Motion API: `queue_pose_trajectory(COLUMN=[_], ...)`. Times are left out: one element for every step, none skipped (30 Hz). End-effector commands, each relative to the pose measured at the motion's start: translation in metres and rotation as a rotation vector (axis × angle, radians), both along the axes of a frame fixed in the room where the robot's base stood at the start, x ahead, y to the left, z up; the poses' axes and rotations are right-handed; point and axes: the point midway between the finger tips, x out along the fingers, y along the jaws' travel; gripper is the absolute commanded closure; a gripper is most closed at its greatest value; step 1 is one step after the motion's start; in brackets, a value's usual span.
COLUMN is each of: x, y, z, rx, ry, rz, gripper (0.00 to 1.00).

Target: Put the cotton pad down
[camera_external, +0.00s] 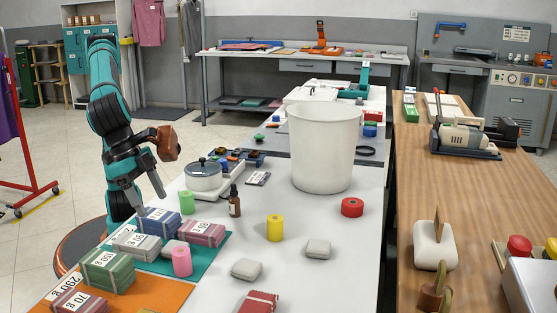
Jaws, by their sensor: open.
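Several pale grey, rounded pads lie on the white table (215,290); I cannot tell which is the cotton pad. One pad (174,248) is on the teal mat (222,240), partly hidden among wrapped bundles and the pink roll (181,262). A second pad (246,269) lies at the front middle, and a third pad (318,248) lies to its right. My gripper (152,203) is open, its fingers pointing down above the blue bundle (159,223) at the table's left side. I see nothing between the fingers.
Numbered bundles crowd the teal and orange mats. A small bottle (234,202), a green roll (186,202), a yellow roll (275,228) and a tall white bin (325,150) stand on the table. Bare table shows around the two right-hand pads.

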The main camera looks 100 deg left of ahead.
Motion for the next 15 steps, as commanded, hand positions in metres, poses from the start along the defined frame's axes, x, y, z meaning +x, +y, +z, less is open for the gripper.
queue_pose_trajectory(x=[0.001, 0.002, 0.003, 0.005, 0.007, 0.009, 0.011, 0.014, 0.016, 0.017, 0.018, 0.019, 0.019, 0.019, 0.019], y=[0.003, 0.006, 0.012, 0.017, 0.025, 0.037, 0.047, 0.058, 0.074, 0.086, 0.098, 0.114, 0.125, 0.137, 0.152], z=[0.001, 0.002, 0.005, 0.008, 0.012, 0.017, 0.021, 0.026, 0.033, 0.038, 0.043, 0.049, 0.054, 0.058, 0.065], rx=[-0.004, -0.007, -0.015, -0.024, -0.035, -0.053, -0.066, -0.082, -0.101, -0.116, -0.131, -0.148, -0.162, -0.174, -0.188], ry=[-0.002, -0.004, -0.009, -0.016, -0.024, -0.036, -0.047, -0.061, -0.082, -0.099, -0.118, -0.143, -0.164, -0.183, -0.212], rz=[0.001, 0.0, -0.001, -0.004, -0.006, -0.009, -0.013, -0.018, -0.022, -0.028, -0.033, -0.039, -0.043, -0.046, -0.051], gripper=[0.29, 0.29, 0.29, 0.29, 0.29, 0.29, 0.29, 0.29, 0.29, 0.29, 0.29, 0.29, 0.29, 0.29, 0.29])
